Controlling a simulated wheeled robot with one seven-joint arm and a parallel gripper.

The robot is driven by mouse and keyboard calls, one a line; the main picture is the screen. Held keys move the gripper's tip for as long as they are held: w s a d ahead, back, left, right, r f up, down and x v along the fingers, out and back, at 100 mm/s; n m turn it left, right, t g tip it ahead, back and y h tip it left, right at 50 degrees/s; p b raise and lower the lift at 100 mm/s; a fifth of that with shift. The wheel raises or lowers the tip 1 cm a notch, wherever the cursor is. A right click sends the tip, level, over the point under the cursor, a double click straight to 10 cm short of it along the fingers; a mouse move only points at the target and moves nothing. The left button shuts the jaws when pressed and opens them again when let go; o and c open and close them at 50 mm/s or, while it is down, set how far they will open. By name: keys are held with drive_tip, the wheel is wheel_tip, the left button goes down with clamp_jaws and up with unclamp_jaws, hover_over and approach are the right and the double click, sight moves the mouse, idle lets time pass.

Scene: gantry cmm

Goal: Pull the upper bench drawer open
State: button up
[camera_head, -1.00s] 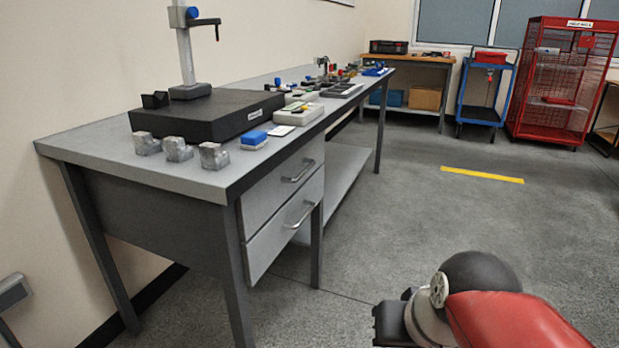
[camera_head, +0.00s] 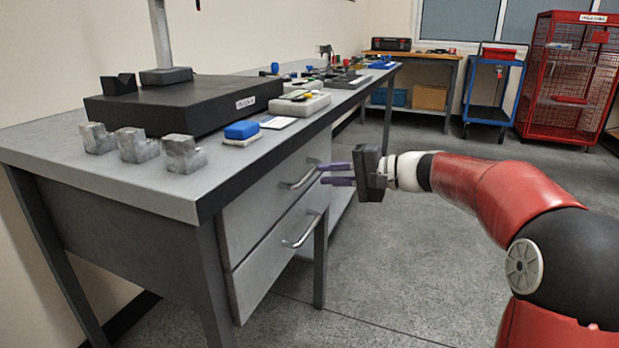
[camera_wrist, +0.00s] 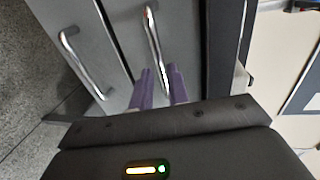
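The upper bench drawer (camera_head: 248,208) is a grey front under the worktop, and it looks closed, in line with the lower drawer (camera_head: 262,268). Its silver bar handle (camera_head: 298,181) also shows in the wrist view (camera_wrist: 153,40). My gripper (camera_head: 322,174) has two purple fingers, spread apart, at the far end of this handle. In the wrist view the handle runs down between the two fingertips (camera_wrist: 158,70), with a gap between them. I cannot tell whether either finger touches the bar.
The lower drawer's handle (camera_head: 302,230) is just below. The bench top (camera_head: 70,150) carries a black surface plate (camera_head: 180,108), metal blocks (camera_head: 183,153) and a blue-topped box (camera_head: 241,131) near the edge. The floor (camera_head: 400,270) in front of the drawers is clear.

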sight(312, 175)
drive_tip(key=shift+x, duration=2.7)
clamp_jaws()
